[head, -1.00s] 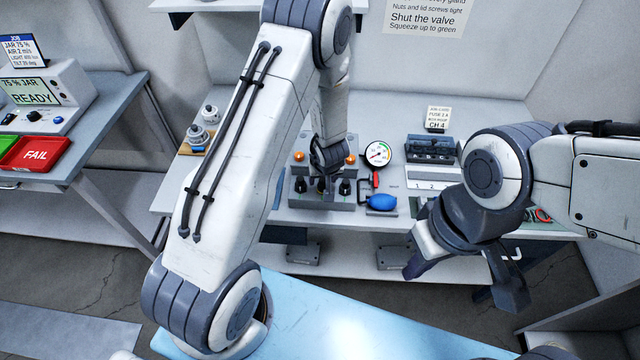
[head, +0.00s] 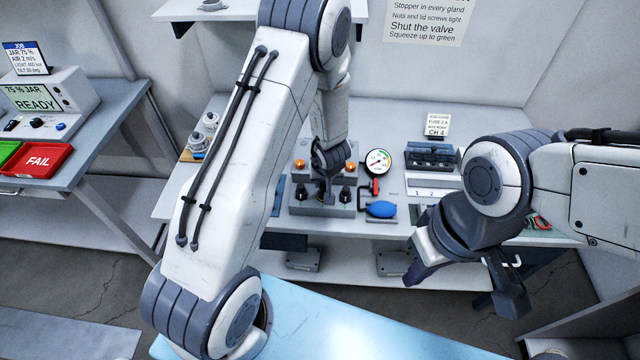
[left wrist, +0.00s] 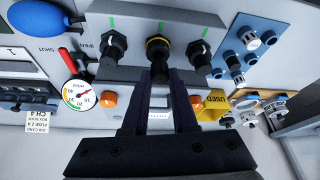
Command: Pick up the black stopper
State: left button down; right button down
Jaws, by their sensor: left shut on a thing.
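A block on the bench carries three black fittings in a row; the middle one, seen in the left wrist view, has a yellow band and a black top, which I take for the black stopper (left wrist: 158,45). My left gripper (left wrist: 160,78) has its fingers closed together at this middle piece, shut on it. In the head view the left gripper (head: 325,190) points down over the block and hides the middle fitting. Whether the piece is seated or lifted I cannot tell. My right gripper (head: 465,280) is open and empty, in front of the bench.
A blue plate (left wrist: 258,38) with metal fittings is close by. A red FAIL tray (head: 38,160) is on the left table.

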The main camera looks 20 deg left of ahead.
pick_arm(q)
notch_tip(320, 180, up, 3)
jog(key=shift+f+p, duration=0.1)
jog(key=shift+p, duration=0.45)
jog(key=s+d+r+p, duration=0.3)
jog(key=d+r, duration=0.3)
jog(key=d, duration=0.5)
jog(key=shift+d+p, duration=0.15)
jog(key=shift+p, duration=0.75)
jog(key=shift+r, duration=0.1)
jog(key=c, duration=1.2)
grip_release()
jog(key=shift+c, duration=0.2)
grip_shut()
